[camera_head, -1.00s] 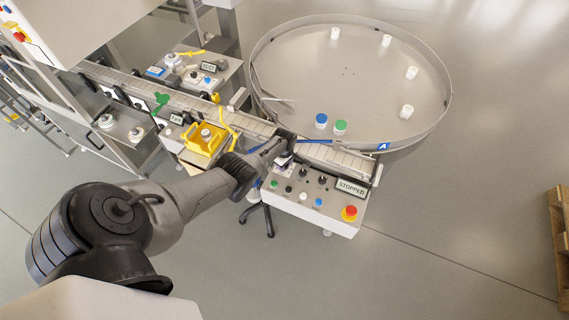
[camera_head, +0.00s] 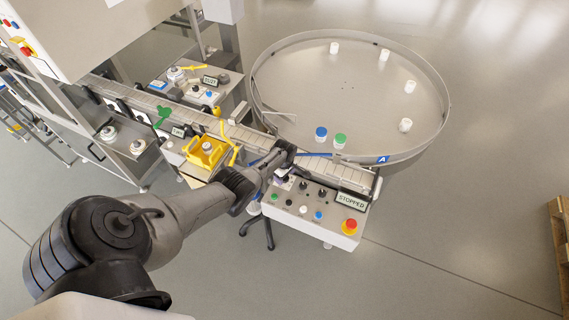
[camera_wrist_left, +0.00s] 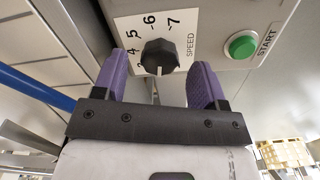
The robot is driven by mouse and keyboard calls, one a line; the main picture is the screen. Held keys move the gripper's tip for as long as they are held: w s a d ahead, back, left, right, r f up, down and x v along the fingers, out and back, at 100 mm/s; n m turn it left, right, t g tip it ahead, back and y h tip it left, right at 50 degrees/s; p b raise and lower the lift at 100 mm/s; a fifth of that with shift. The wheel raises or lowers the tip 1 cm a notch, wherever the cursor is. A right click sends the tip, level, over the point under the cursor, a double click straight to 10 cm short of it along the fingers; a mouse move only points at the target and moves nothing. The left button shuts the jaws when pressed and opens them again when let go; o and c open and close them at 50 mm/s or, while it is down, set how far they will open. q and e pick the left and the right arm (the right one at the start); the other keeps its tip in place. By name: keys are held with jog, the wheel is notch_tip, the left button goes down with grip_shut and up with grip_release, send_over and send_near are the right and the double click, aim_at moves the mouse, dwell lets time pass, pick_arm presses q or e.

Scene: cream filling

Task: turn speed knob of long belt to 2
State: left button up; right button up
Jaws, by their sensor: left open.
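The black speed knob (camera_wrist_left: 160,57) sits on a white SPEED dial with numerals, of which 4 to 7 read clearly. A white mark on the knob faces the bottom of the wrist picture; the numeral there cannot be read. My left gripper (camera_wrist_left: 160,68) is open. Its purple fingers stand apart at either side of the knob, with no clear contact visible. In the head view my left gripper (camera_head: 284,178) is at the left end of the control panel (camera_head: 285,212), and the arm hides the knob. My right gripper is not in view.
A green START button (camera_wrist_left: 241,45) is beside the dial. The panel also carries other buttons, a red emergency stop (camera_head: 349,226) and a display reading STOPPED (camera_head: 352,201). Behind it run the conveyor belt (camera_head: 342,174) and a round table (camera_head: 350,95) with several bottles.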

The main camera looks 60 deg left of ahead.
pick_arm(q)
notch_tip(320, 180, up, 12)
jog(key=p, duration=0.3)
jog(key=shift+r+p, duration=0.15)
jog(key=shift+p, duration=0.2)
dwell(0.3)
